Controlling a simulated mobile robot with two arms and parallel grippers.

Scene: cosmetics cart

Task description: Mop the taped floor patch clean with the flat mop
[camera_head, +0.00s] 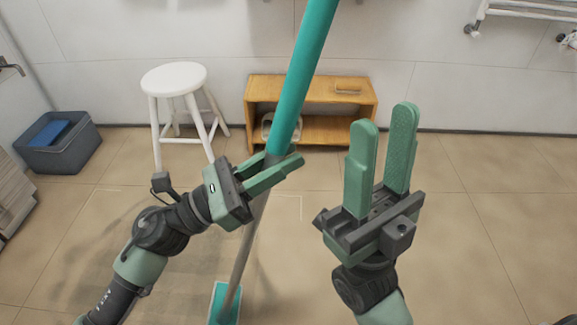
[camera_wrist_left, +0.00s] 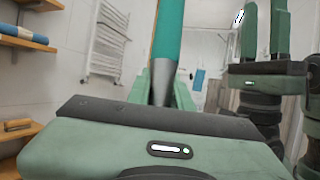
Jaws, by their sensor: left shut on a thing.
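The flat mop has a teal upper handle (camera_head: 305,60) and a grey lower pole (camera_head: 248,240). It leans with its top to the right, and its teal head (camera_head: 217,301) is at the floor near the bottom edge. My left gripper (camera_head: 282,170) is shut on the mop handle where teal meets grey. The handle also rises between the fingers in the left wrist view (camera_wrist_left: 167,45). My right gripper (camera_head: 385,150) is open and empty, fingers up, right of the handle.
A white stool (camera_head: 174,79) and a wooden shelf bench (camera_head: 347,96) stand along the back wall. A grey bin (camera_head: 62,160) with a blue item is at the left. A towel rail (camera_head: 520,10) hangs at upper right. Floor on the right is clear.

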